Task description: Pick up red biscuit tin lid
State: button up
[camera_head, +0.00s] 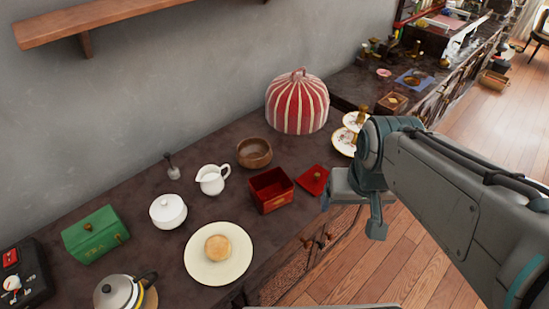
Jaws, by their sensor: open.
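The red biscuit tin lid (314,180) lies on the dark counter, just right of the open red tin (271,191). It is red with a small brownish knob on top. My gripper (352,207) is to the right of the lid, near the counter's front edge, and appears apart from it. It is open, with nothing seen in it. My arm comes in from the right and hides part of the counter behind it.
A striped red tea cosy (298,103) stands behind the lid. Patterned plates (343,141) lie behind my gripper. A wooden bowl (254,153), white jug (212,180) and cream plate (218,277) with a round bun are to the left. Wooden floor lies beyond the front edge.

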aim_at(313, 180)
jog(key=u, duration=2.7)
jog(key=k, duration=1.2)
jog(key=z, duration=1.35)
jog(key=i, duration=1)
